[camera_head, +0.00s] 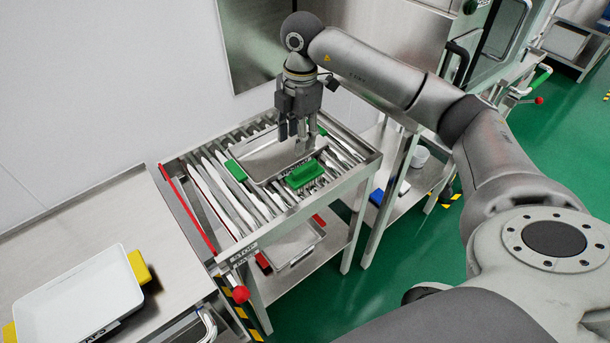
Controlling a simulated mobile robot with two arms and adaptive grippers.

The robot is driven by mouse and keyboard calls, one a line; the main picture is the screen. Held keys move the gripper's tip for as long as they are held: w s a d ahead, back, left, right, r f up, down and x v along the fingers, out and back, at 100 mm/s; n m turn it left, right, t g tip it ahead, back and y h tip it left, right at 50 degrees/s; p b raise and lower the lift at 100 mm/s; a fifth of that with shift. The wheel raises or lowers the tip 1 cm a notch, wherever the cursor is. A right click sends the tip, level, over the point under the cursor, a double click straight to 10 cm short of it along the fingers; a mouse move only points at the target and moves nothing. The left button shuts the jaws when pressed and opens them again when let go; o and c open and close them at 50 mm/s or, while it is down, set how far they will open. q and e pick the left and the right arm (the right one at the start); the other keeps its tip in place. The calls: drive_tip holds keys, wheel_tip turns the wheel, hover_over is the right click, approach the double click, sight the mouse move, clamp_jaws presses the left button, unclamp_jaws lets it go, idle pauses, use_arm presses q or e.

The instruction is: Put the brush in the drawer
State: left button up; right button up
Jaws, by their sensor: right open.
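The green brush (303,174) lies on the roller rack, at the near side of a shallow metal tray (262,163) with green handles. I cannot tell whether the brush touches the tray's rim. My right gripper (297,138) points down over the tray, behind the brush in the picture. Its fingers are apart with nothing visible between them, and it is clear of the brush. No thing in view is plainly a drawer; the green-handled tray is the open container nearest the brush. My left gripper is not in view.
The steel roller rack (222,217) has raised rims and a red bar on its left. A white tray (82,292) with yellow handles stands on the left counter (95,228). A red-handled tray (292,246) sits on the shelf below. Green floor lies open at right.

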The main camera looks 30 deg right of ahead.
drive_tip(key=d, duration=0.2)
hover_over(305, 166)
drive_tip(key=shift+m+h, duration=0.4)
wheel_tip(305, 166, down, 5)
drive_tip(key=shift+w+r, duration=0.1)
drive_tip(key=shift+w, duration=0.05)
drive_tip(key=shift+f+p, duration=0.5)
drive_tip(key=shift+f, duration=0.1)
wheel_tip(305, 166, down, 4)
drive_tip(key=shift+f+p, duration=0.1)
drive_tip(key=shift+p, duration=0.25)
clamp_jaws()
